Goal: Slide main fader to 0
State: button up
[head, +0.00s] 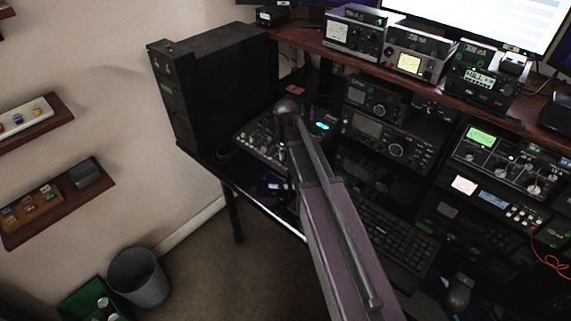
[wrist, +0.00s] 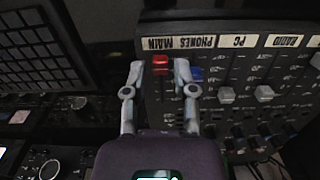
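The mixer (wrist: 250,62) lies below my gripper, its labels upside down in the wrist view. A red fader cap (wrist: 160,62) sits in the column labelled MAIN, close to that label. My gripper (wrist: 160,70) is open, with one fingertip on each side of the red cap. I cannot tell whether either fingertip touches it. A blue cap (wrist: 197,73) is just right of the right finger, in the PHONES column. In the head view the mixer (head: 250,137) is on the desk, partly hidden by my arm. My fingertips cannot be made out there.
White fader caps (wrist: 226,95) and rows of knobs lie to the right on the mixer. A dark button pad (wrist: 35,45) is at left. In the head view a black cabinet (head: 215,85) stands left of the mixer, and radio units (head: 385,138) stand to the right.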

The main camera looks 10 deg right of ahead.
jog(key=shift+f+b, duration=0.3)
jog(key=shift+f, duration=0.2)
grip_shut()
